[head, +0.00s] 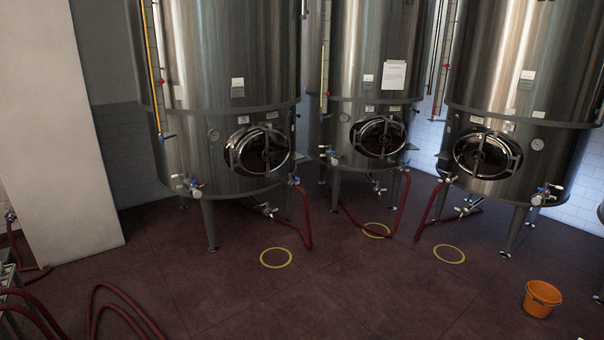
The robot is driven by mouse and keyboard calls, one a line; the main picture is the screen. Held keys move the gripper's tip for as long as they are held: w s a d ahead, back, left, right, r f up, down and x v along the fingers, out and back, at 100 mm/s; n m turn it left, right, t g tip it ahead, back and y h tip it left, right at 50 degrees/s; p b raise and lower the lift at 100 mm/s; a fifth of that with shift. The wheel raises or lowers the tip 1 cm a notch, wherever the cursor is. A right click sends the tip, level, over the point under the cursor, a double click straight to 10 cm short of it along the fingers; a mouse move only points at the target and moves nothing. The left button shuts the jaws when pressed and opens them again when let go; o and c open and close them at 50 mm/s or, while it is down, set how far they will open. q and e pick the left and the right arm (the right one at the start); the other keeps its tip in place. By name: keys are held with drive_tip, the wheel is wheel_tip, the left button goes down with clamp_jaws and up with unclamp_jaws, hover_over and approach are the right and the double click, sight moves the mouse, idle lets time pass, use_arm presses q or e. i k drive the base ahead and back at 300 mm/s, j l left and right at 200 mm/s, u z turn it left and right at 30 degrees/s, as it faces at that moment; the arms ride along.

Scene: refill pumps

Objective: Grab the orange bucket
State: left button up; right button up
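The orange bucket (540,299) stands upright on the dark red floor at the lower right of the head view. Its rim is open at the top, and its contents cannot be made out. A thin handle seems to lie along its rim. Neither of my grippers shows in the head view, so nothing is seen touching the bucket.
Three steel tanks (233,90) on legs stand along the back. Yellow rings (276,258) mark the floor before them. Red hoses (118,291) lie at the lower left and hang from the tanks. A white pillar (62,130) stands left. The middle floor is clear.

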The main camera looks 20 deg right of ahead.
sight(545, 292)
drive_tip(key=i+l+z, duration=0.3)
drive_tip(key=i+z, duration=0.6)
drive_tip(key=i, duration=0.25)
drive_tip(key=i+z, duration=0.45)
drive_tip(key=i+j+z, duration=0.45)
drive_tip(key=i, duration=0.2)
drive_tip(key=i+l+z, duration=0.2)
drive_tip(key=i+z, duration=0.15)
drive_tip(key=i, duration=0.4)
drive_tip(key=i+z, duration=0.3)
drive_tip(key=i, duration=0.4)
drive_tip(key=i+j+z, duration=0.35)
drive_tip(key=i, duration=0.4)
drive_tip(key=i+l+z, duration=0.2)
drive_tip(key=i+z, duration=0.65)
drive_tip(key=i+j+z, duration=0.15)
drive_tip(key=i+z, duration=0.3)
drive_tip(key=i+l+z, duration=0.1)
drive_tip(key=i, duration=0.85)
